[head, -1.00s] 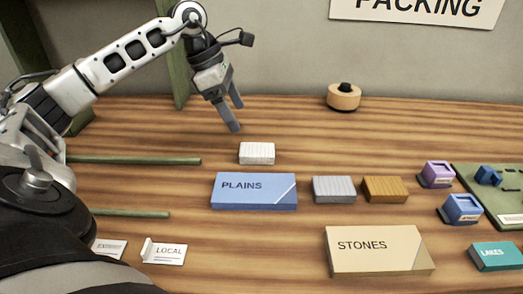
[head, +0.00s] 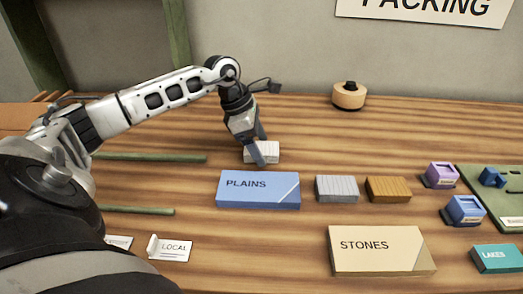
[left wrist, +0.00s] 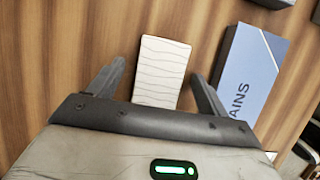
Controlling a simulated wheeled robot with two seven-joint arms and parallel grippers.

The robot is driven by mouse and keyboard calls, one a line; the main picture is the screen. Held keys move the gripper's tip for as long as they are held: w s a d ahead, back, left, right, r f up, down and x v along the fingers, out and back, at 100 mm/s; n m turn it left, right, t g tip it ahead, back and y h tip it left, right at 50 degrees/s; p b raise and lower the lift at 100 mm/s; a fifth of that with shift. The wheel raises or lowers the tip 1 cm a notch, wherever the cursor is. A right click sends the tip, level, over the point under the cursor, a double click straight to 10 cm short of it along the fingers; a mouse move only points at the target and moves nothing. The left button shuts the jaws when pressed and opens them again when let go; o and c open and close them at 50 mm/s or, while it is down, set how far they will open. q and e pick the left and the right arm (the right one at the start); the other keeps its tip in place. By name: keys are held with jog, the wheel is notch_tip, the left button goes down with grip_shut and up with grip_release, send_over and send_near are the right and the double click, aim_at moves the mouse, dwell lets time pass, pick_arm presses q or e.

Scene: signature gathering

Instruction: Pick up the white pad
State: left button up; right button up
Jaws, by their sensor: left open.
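The white pad (head: 265,152) lies on the wooden table just behind the blue PLAINS box. It is a small white block with thin wavy lines on top, and it also shows in the left wrist view (left wrist: 161,72). My left gripper (head: 260,152) is open and pointing down at the pad, with its fingers partly hiding the pad's left part in the head view. In the left wrist view the open fingers (left wrist: 156,88) stand on either side of the pad's near end, with gaps to both sides. My right gripper is not in view.
The blue PLAINS box (head: 258,190) lies close in front of the pad. A grey block (head: 337,189) and a brown block (head: 388,189) lie to its right, and the cream STONES box (head: 378,250) lies nearer. A green rail (head: 150,157) lies left.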

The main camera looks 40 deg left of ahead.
pick_arm(q)
jog(key=c, duration=1.1)
jog(key=shift+o, duration=0.2)
jog(key=shift+r, duration=0.1)
